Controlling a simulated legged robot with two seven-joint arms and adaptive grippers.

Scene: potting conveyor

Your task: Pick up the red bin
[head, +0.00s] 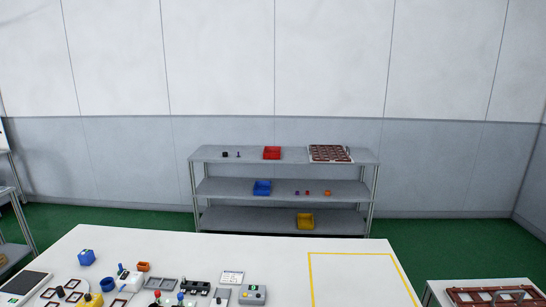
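The red bin (272,153) stands on the top level of a grey metal shelf unit (223,155) against the far wall. It looks open-topped and sits a little right of the middle of the left half of that top level. Neither of my grippers shows in the head view.
A white table (247,288) with several small parts and a yellow outlined square (355,254) lies between me and the shelf. A blue bin (262,188) and a yellow bin (305,221) sit on lower shelves. A brown gridded tray (330,153) is right of the red bin.

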